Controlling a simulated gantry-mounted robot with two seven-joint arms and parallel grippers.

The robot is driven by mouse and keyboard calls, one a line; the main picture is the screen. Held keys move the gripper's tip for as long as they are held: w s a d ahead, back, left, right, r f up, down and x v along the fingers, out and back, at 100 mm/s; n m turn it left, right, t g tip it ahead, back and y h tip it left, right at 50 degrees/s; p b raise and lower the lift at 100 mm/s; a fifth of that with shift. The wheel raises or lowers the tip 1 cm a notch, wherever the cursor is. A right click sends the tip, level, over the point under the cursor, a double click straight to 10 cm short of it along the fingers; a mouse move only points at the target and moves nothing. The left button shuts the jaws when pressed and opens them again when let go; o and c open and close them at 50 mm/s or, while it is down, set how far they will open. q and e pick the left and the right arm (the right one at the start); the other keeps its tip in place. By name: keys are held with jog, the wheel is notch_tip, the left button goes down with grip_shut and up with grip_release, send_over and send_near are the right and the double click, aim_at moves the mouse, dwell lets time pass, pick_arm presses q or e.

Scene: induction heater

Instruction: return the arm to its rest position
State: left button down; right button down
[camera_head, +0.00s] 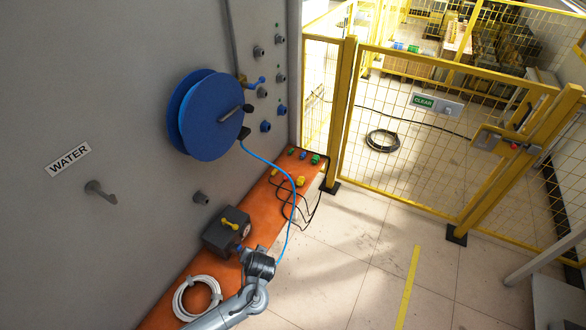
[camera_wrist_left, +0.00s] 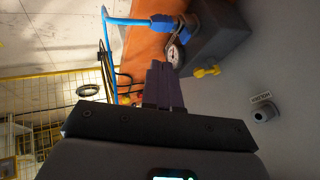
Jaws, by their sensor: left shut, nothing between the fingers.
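My left gripper (camera_wrist_left: 160,72) shows in the left wrist view with its dark fingers together and nothing between them. Its tips point toward the grey box (camera_wrist_left: 215,40) with a round gauge and a yellow handle. A blue connector (camera_wrist_left: 163,24) with a blue hose sits at that box, apart from the fingers as far as I can tell. In the head view my left arm comes in from the bottom and its wrist is beside the grey box (camera_head: 218,233); the fingertips are hard to make out there. My right gripper is in neither view.
A blue hose (camera_head: 291,190) runs from the blue reel (camera_head: 212,115) down past my wrist. A coiled white hose (camera_head: 196,297) lies on the orange ledge (camera_head: 262,215) near my forearm. The grey wall is left; the tiled floor toward the yellow fence (camera_head: 345,110) is mostly clear.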

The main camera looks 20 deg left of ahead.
pick_arm(q)
jog(key=s+d+f+g+h+p, duration=0.15)
jog(key=s+f+p, duration=0.25)
jog(key=s, duration=0.7)
jog(key=s+d+r+g+h+p, duration=0.1)
jog(key=s+d+r+p, duration=0.1)
jog(key=s+d, duration=0.15)
jog(key=s+d+r+h+p, duration=0.1)
jog(key=s+d+r, duration=0.1)
jog(key=s, duration=0.3)
jog(key=s+d+r+m+h+p, duration=0.1)
jog(key=s+r, duration=0.1)
jog(key=r, duration=0.9)
jog(key=s+d+r+m+t+h+p, duration=0.1)
jog(key=s+r+p, duration=0.1)
jog(key=r, duration=0.9)
jog(key=shift+s+r, duration=0.15)
jog(key=shift+s, duration=0.4)
